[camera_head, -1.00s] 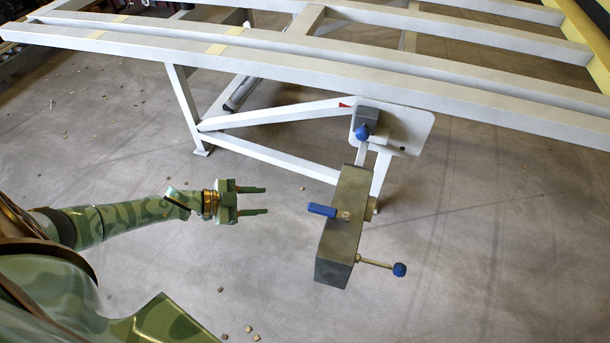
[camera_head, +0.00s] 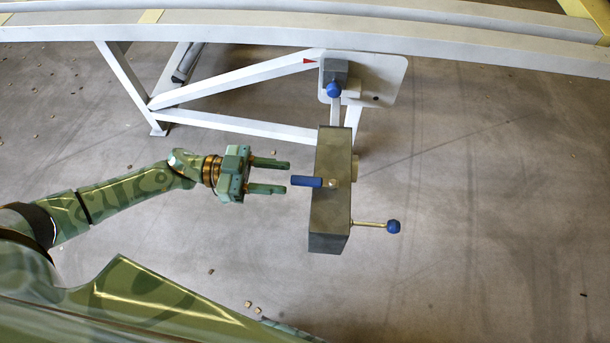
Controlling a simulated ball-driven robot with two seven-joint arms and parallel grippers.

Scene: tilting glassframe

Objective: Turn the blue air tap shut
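A blue tap handle (camera_head: 306,181) sticks out to the left from a brass pivot on the face of a grey box (camera_head: 329,215). It lies about level in the picture. My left gripper (camera_head: 287,177) is just left of the handle's free end, pointing at it. Its two fingers are apart with nothing between them. A small gap seems to show between the fingertips and the handle, but I cannot tell the difference in depth. My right gripper is not in view.
A rod with a blue ball (camera_head: 393,226) juts from the box's right side. Above the box, a blue knob (camera_head: 333,89) sits by a white plate (camera_head: 385,75) on the white frame (camera_head: 230,35). Small chips lie on the grey floor, which is otherwise open.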

